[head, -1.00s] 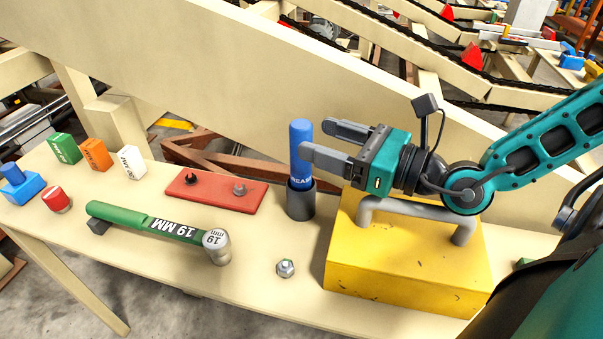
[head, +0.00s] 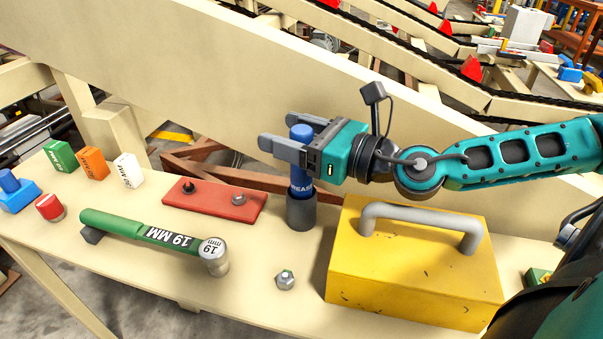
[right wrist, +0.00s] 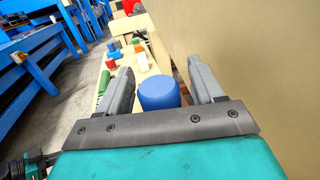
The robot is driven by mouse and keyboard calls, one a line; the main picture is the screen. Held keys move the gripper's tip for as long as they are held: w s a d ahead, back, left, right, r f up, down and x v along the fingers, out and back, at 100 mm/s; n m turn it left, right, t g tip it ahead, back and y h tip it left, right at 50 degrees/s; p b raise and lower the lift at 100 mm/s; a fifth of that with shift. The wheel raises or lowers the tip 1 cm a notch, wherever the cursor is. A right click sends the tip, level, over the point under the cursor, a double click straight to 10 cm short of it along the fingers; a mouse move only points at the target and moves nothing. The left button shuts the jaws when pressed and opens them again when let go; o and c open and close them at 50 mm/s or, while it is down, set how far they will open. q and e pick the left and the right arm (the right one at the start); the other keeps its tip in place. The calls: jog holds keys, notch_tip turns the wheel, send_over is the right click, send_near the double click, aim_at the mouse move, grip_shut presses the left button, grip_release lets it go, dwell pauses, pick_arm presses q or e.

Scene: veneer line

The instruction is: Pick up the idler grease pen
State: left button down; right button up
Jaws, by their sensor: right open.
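The blue grease pen (head: 301,176) stands upright in a dark grey round holder (head: 301,211) on the cream bench. Its side carries partly hidden white lettering. My right gripper (head: 283,145) is open, with its two fingers on either side of the pen's upper part. In the right wrist view the blue pen top (right wrist: 159,92) sits between the two grey fingers (right wrist: 158,88), near the palm, with a visible gap on the right side. Whether the left-hand finger touches it I cannot tell. My left gripper is not in view.
A yellow block with a grey handle (head: 410,271) stands right of the holder. A red plate (head: 214,200), a green 19 MM wrench (head: 150,232) and a nut (head: 285,280) lie to the left. Small boxes (head: 94,164) stand farther left. A cream beam (head: 200,80) runs behind.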

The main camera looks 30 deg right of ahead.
grip_shut()
dwell(0.8)
